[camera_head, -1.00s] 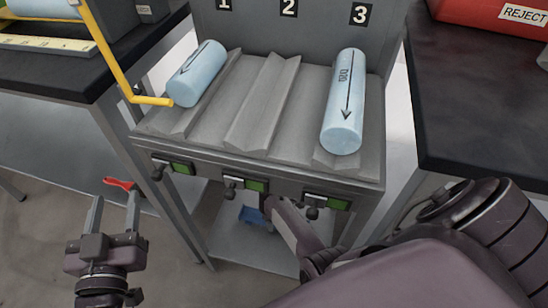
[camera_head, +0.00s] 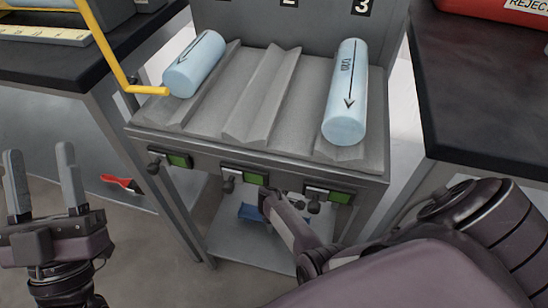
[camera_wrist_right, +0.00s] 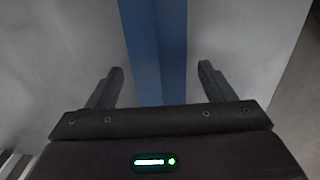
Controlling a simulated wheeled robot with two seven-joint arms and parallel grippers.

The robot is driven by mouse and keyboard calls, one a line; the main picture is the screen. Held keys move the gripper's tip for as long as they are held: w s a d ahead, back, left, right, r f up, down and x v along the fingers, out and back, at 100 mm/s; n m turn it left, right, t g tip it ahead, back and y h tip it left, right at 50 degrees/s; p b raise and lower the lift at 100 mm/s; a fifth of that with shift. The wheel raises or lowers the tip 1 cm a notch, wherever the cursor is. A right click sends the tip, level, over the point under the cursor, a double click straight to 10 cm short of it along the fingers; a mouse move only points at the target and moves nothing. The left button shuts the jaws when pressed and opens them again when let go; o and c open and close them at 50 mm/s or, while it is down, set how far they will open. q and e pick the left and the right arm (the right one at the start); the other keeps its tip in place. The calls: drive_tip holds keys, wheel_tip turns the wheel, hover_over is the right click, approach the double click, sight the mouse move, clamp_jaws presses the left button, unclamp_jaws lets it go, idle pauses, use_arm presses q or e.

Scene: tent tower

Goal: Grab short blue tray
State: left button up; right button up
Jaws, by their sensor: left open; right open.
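A blue tray (camera_head: 250,212) lies on the lower shelf under the grooved stand, and only a small piece of it shows in the head view. In the right wrist view the tray (camera_wrist_right: 153,45) is a long blue strip with a fold along it, running between the two fingers. My right gripper (camera_wrist_right: 160,68) is open, one finger on each side of the strip with gaps beside it. Its far end is cut off, so I cannot tell its length. My left gripper (camera_head: 40,150) is open and empty at the lower left.
The grey stand (camera_head: 257,158) has grooves holding a short blue cylinder (camera_head: 195,64) and a longer one (camera_head: 346,92). Knobs and green panels line its front edge. A yellow bar (camera_head: 105,45) stands at left. A black table (camera_head: 490,95) stands at right. A red-handled tool (camera_head: 122,184) lies lower left.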

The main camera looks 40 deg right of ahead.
drive_tip(key=c, duration=1.2)
